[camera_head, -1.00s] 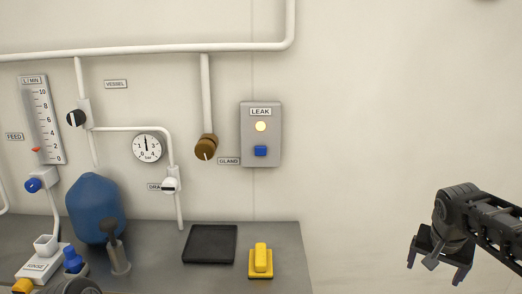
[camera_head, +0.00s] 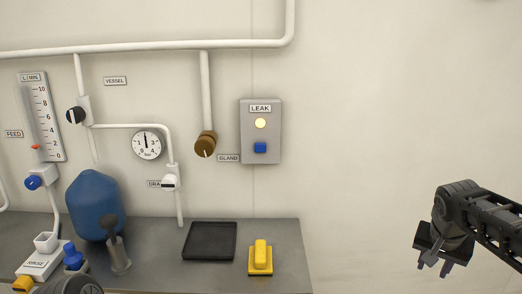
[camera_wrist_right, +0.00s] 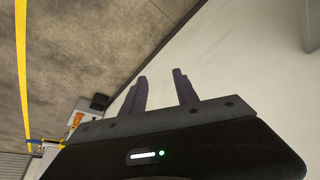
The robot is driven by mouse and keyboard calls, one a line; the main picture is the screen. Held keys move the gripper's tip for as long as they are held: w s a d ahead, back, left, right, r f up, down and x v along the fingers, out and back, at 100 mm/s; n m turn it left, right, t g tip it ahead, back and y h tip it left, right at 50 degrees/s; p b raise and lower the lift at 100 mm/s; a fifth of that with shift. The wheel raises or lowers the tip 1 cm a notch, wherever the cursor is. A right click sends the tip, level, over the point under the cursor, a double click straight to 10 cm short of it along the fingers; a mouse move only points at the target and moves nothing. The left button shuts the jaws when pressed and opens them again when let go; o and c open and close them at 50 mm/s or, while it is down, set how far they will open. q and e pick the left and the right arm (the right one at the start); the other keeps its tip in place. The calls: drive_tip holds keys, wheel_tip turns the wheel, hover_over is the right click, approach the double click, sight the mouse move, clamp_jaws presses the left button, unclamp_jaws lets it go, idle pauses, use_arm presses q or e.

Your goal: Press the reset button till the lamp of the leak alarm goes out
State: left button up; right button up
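My right gripper (camera_head: 433,268) is at the lower right, well to the right of and below the box. Its fingers are partly open, with an empty gap between them. The same gripper (camera_wrist_right: 160,85) shows in the right wrist view.
A grey bench (camera_head: 285,230) stands below with a black tray (camera_head: 210,240), a yellow object (camera_head: 260,257) and a blue vessel (camera_head: 94,205). A brown knob (camera_head: 205,144) and pipes are left of the box. The wall right of the box is bare.

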clamp_jaws()
idle(0.9)
